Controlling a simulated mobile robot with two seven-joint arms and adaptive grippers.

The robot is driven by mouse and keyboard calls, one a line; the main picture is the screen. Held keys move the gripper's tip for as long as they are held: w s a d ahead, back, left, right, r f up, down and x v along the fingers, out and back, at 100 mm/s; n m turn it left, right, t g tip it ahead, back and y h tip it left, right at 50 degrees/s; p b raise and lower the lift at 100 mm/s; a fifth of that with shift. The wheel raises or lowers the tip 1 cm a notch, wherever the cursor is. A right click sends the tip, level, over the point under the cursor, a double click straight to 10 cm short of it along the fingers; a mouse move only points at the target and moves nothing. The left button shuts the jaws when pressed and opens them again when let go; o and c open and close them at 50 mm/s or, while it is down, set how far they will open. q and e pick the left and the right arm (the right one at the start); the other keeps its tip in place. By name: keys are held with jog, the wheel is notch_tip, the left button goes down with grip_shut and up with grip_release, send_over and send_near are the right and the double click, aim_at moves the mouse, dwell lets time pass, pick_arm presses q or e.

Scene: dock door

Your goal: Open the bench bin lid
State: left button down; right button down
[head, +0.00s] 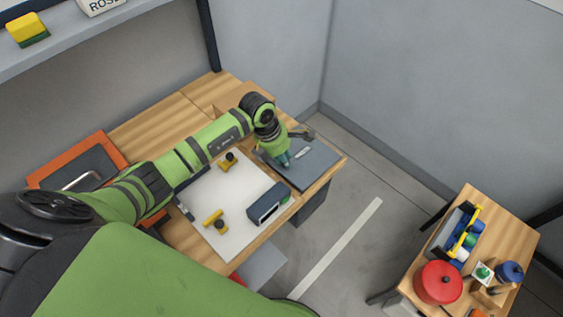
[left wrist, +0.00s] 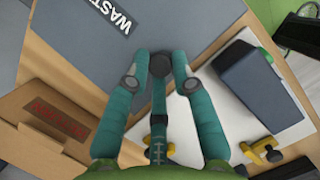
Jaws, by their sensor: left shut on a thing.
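The bench bin lid (head: 318,170) is a flat grey panel at the right end of the wooden bench. It lies about level with the bench top and looks closed. In the left wrist view the lid (left wrist: 75,50) fills the upper left, with a "WASTE" label. My left gripper (head: 284,162) points down at the lid's near edge. In the left wrist view its teal fingers (left wrist: 160,72) are closed around a dark round knob (left wrist: 160,63) at that edge. The fingers partly hide the knob. My right gripper is in neither view.
A white mat (head: 232,190) beside the lid holds yellow clamps (head: 213,217) and a dark blue box (head: 268,203). A cardboard box (left wrist: 40,112) is close left in the wrist view. A side table (head: 510,225) with a red pot (head: 438,282) stands right, across open floor.

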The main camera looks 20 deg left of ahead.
aim_at(296, 157)
pick_arm(q)
jog(key=r, duration=0.1)
jog(key=w+r+g+b, duration=0.2)
jog(key=shift+d+y, duration=0.35)
jog(key=shift+y, duration=0.05)
jog(key=w+r+g+b, duration=0.1)
jog(key=b, duration=0.1)
jog(key=w+d+r+g+b, duration=0.1)
jog(key=b, duration=0.2)
jog(key=w+r+g+y+b, duration=0.1)
jog(key=r+b, duration=0.1)
jog(key=shift+d, duration=0.15)
jog(key=shift+r, duration=0.1)
